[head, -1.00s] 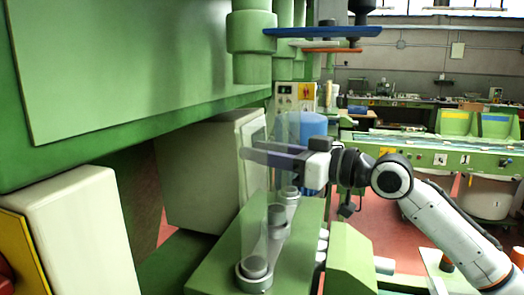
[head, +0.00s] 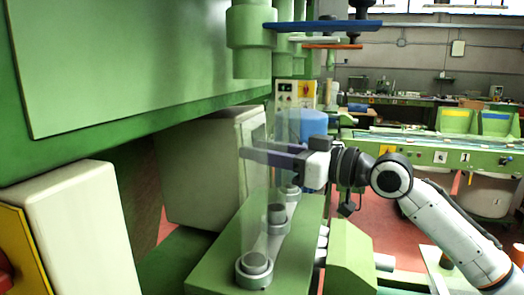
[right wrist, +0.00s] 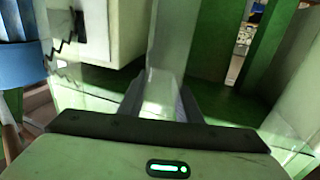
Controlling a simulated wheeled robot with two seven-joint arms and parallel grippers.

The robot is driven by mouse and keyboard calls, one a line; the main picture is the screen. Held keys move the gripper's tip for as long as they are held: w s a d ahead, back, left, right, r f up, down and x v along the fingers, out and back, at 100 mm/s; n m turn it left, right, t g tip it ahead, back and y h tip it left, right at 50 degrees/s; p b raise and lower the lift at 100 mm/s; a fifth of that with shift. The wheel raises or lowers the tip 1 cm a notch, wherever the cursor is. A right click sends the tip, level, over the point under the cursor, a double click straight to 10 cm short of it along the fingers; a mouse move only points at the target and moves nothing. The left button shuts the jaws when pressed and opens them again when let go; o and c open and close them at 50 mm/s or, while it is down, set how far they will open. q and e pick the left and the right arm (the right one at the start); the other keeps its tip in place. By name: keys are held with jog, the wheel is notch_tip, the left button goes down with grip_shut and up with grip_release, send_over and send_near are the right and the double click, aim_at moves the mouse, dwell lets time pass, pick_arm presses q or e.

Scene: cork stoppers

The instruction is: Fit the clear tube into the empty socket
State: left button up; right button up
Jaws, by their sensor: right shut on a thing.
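My right gripper (head: 268,155) reaches in from the right in the head view and is shut on the clear tube (head: 257,205). The tube is see-through and stands about upright above the green bench. Its lower end overlaps the front grey socket (head: 254,270); I cannot tell whether it is inside the ring or just above it. Other grey sockets (head: 277,222) stand in a row behind. In the right wrist view the tube (right wrist: 168,55) runs between the dark fingers (right wrist: 160,105). My left gripper is not in view.
The green bench (head: 212,272) carries the sockets. A cream box (head: 200,175) stands close to the left of the tube, and a white and yellow block (head: 75,225) is at the lower left. A blue cylinder (head: 312,125) is behind the gripper. Green machine parts (head: 252,45) hang above.

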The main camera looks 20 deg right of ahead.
jog(key=shift+f+b, duration=0.45)
jog(key=shift+f, duration=0.25)
jog(key=o, duration=1.2)
jog(key=shift+c, duration=0.2)
jog(key=b+v, duration=0.4)
jog(key=v, duration=0.6)
jog(key=shift+s+d, duration=0.1)
jog(key=shift+d, duration=0.05)
